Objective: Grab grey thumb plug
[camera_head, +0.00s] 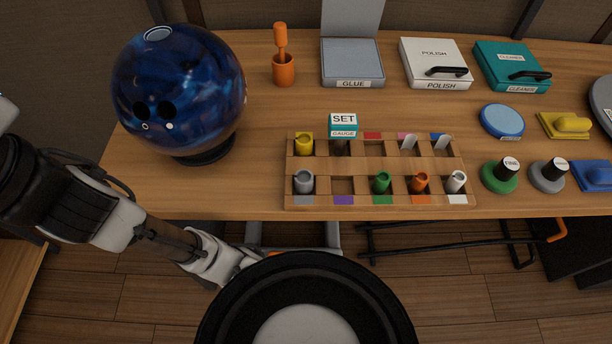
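The grey thumb plug (304,182) is a short grey cylinder with a dark hole in its top. It stands in the front-left compartment of the wooden rack (370,165), above a grey label. Nothing touches it but the rack. My arm (110,220) shows at the lower left, below and in front of the table edge, well apart from the rack. I cannot make out my gripper's fingers in this view.
A yellow plug (304,143) stands behind the grey one; green (382,182), orange (420,183) and white (456,182) plugs stand to its right. The purple-labelled slot beside it looks empty. A blue bowling ball (178,90) stands left. A SET GAUGE block (343,125) rises behind.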

